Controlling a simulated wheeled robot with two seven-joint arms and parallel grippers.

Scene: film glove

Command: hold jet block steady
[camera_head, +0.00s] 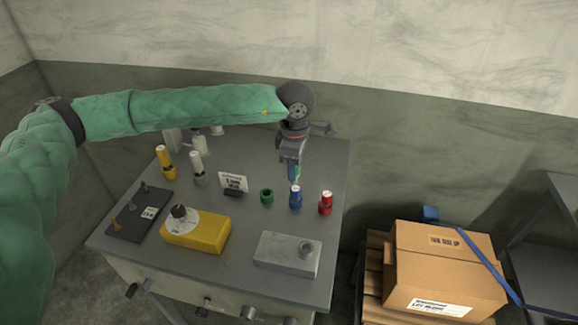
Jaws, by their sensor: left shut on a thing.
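The jet block appears to be the grey metal block (288,254) with a round hole at its right end, lying flat near the table's front right. My left gripper (294,178) points down well behind it, above the blue holder, and does not touch the block. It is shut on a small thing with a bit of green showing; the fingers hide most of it. Below stands a blue holder (295,199) with a white top; I cannot tell if the held thing touches it. A green holder (267,196) with a dark opening is to its left. My right gripper is out of view.
A red holder (325,204) stands right of the blue one. A cardboard box (440,270) sits off the table's right.

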